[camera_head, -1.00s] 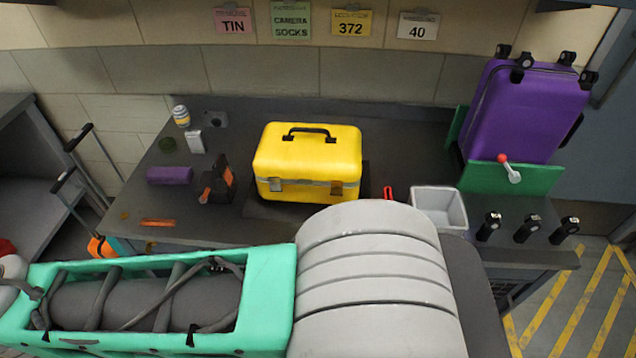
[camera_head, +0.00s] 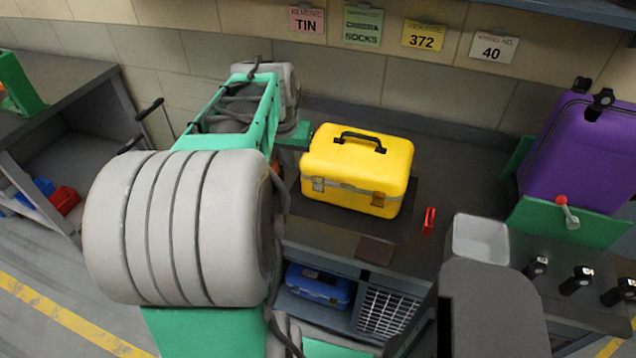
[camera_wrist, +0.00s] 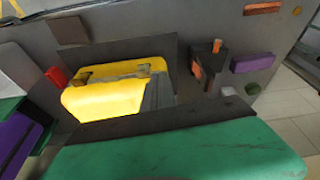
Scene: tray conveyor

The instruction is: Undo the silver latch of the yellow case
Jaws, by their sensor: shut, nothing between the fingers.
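The yellow case (camera_head: 355,160) stands upright on the dark bench with its lid down and black handle on top.
A red item (camera_head: 430,219) and a grey bin (camera_head: 480,238) are right of the case. A purple suitcase (camera_head: 585,150) stands further right behind a red-knobbed lever (camera_head: 566,210). A black-and-orange device (camera_wrist: 207,62) and a purple block (camera_wrist: 253,62) lie on the case's other side.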

